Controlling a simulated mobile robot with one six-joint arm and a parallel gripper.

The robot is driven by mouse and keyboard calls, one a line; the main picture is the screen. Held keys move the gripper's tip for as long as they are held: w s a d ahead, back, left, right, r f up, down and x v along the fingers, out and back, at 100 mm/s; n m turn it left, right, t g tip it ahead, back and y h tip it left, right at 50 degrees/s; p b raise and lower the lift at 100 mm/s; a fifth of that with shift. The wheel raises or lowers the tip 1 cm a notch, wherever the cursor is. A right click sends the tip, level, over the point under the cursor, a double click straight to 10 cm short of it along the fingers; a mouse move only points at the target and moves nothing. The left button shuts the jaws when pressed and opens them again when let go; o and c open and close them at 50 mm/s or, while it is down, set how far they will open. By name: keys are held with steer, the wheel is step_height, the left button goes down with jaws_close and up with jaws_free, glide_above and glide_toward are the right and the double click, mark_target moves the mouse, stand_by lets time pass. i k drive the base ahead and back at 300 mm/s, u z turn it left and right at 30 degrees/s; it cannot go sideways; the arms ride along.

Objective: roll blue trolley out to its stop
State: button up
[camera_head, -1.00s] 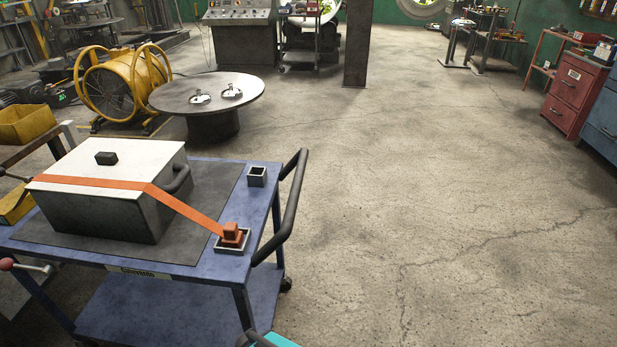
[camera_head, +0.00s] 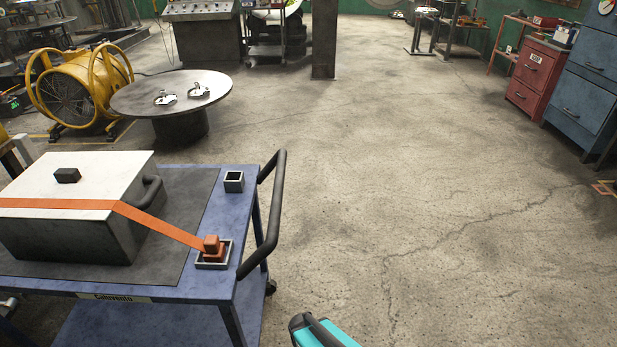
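The blue trolley (camera_head: 214,212) stands at the left of the head view, with its black push handle (camera_head: 270,215) on its right side. A grey box with a white lid (camera_head: 100,170) sits on its dark mat. An orange strap (camera_head: 157,226) runs over the box to an orange block (camera_head: 212,246) in a square holder. A smaller square holder (camera_head: 234,182) is empty near the far right corner. Part of my gripper (camera_head: 322,330), teal and black, shows at the bottom edge, right of the trolley and apart from the handle. Its fingertips cannot be made out. No floor stop is identifiable.
A round dark table (camera_head: 172,97) with two small metal pieces stands behind the trolley, beside a yellow fan (camera_head: 82,87). A dark pillar (camera_head: 324,40) stands further back. Red (camera_head: 535,75) and blue (camera_head: 590,95) cabinets line the right. The concrete floor (camera_head: 430,200) between is clear.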

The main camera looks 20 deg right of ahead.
mark_target(168, 296)
steer(key=z, duration=0.45)
steer(key=k, duration=1.5)
steer(key=u, duration=1.05)
steer(key=i, duration=1)
steer(key=z, duration=0.05)
